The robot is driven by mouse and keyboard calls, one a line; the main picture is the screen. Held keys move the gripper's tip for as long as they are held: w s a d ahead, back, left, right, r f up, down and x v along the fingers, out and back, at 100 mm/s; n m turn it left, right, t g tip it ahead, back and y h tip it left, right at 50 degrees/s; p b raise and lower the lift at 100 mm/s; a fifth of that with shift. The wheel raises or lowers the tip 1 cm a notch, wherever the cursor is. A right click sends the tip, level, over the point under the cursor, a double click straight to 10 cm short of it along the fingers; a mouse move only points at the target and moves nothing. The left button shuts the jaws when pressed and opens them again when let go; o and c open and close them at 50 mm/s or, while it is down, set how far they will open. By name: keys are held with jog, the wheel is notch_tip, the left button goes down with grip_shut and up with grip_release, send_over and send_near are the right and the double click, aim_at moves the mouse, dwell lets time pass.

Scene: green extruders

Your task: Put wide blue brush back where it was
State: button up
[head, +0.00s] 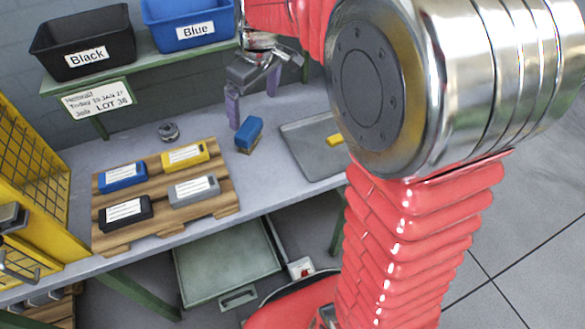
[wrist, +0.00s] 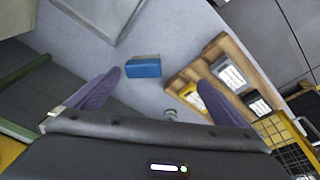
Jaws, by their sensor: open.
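The wide blue brush (head: 249,132) sits on the grey workbench with its blue body up and a tan strip showing below. It stands right of the wooden pallet and left of the metal tray, apart from both. My gripper (head: 252,108) is open and empty, with its purple fingers pointing down above the bench near the brush. In the wrist view the brush (wrist: 143,67) shows in the gap between my fingertips (wrist: 158,79), a little beyond them and nearer the left finger. It does not look held.
The wooden pallet (head: 165,222) holds labelled blue, yellow, black and grey blocks. A metal tray (head: 305,160) with a yellow item (head: 335,140) lies to the right. Black (head: 75,40) and blue (head: 185,14) bins stand on the shelf. A small round metal part (head: 169,131) lies behind the pallet.

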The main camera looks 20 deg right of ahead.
jog(key=s+r+m+t, duration=0.2)
jog(key=s+m, duration=0.4)
jog(key=s, duration=1.9)
jog(key=shift+a+r+t+h, duration=0.3)
jog(key=shift+r+t+h, duration=0.1)
jog(key=shift+t, duration=0.2)
